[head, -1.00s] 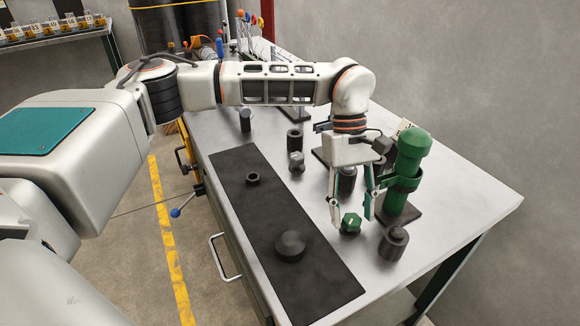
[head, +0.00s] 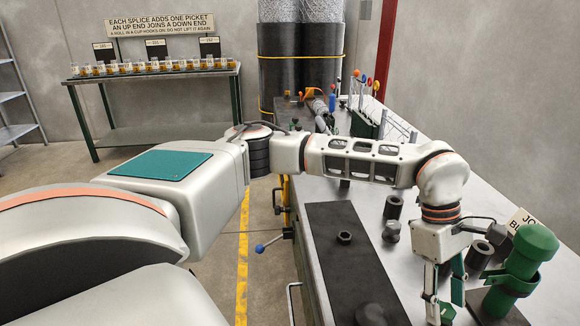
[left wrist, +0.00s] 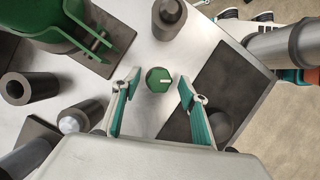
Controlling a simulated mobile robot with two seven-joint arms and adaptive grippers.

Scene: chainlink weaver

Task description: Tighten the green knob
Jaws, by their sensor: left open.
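The green knob (left wrist: 158,80) has a pale line on its top and shows between my left gripper's fingers in the left wrist view. In the head view the knob (head: 446,313) is low at the right, partly hidden by the fingers and cut by the frame edge. My left gripper (head: 444,296) is open and points down, one finger on each side of the knob. In the left wrist view both fingertips (left wrist: 160,76) stand apart from the knob with gaps. How high they are over it is hard to tell. My right gripper is not in view.
A green cylinder (head: 531,250) stands in a holder close to the right of the gripper. Dark cylindrical parts (head: 393,207) stand around it on the metal bench. A black mat (head: 335,212) with a nut (head: 345,237) lies to the left, mostly clear.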

